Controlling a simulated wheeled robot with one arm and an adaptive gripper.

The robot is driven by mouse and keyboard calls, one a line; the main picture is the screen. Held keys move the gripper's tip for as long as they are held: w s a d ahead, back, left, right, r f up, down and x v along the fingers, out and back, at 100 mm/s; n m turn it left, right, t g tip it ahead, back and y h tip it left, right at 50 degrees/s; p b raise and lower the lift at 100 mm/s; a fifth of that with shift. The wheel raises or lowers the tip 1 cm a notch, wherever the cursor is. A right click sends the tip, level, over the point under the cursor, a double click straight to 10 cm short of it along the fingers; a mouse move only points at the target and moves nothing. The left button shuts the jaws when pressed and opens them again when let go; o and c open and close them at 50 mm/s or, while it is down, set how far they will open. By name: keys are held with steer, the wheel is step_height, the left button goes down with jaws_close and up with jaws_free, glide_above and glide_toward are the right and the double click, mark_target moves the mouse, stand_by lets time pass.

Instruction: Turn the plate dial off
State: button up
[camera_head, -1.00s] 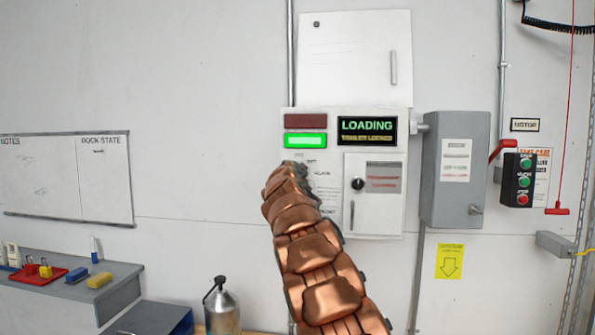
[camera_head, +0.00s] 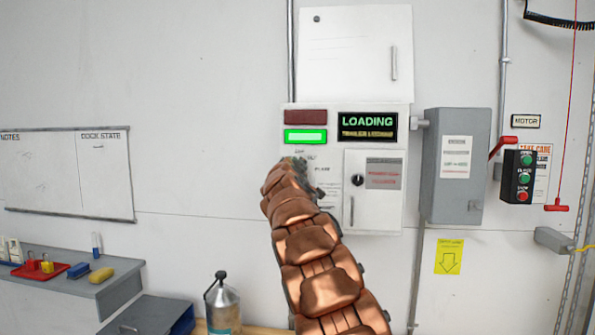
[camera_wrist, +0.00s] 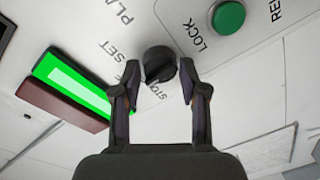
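The plate dial (camera_wrist: 160,64) is a black round knob on the white panel, with "PLA…", "SET" and "STO…" printed around it in the wrist view. My gripper (camera_wrist: 160,72) is open, one finger on either side of the dial. I cannot tell whether the fingers touch it. In the head view my gripper (camera_head: 300,164) is a dark shape at the end of my copper arm, against the control box (camera_head: 390,218). The dial is hidden there behind my arm.
A green button (camera_wrist: 228,17) marked "LOCK" sits near the dial. A lit green lamp (camera_head: 305,137) is below a dark red one (camera_head: 305,117). Right of my arm are another black knob (camera_head: 357,181) and the "LOADING" display (camera_head: 367,127). A grey switch box (camera_head: 456,205) stands further right.

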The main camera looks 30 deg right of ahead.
steer(key=shift+o, duration=1.4)
steer(key=v, duration=1.2)
steer(key=shift+s, duration=0.1)
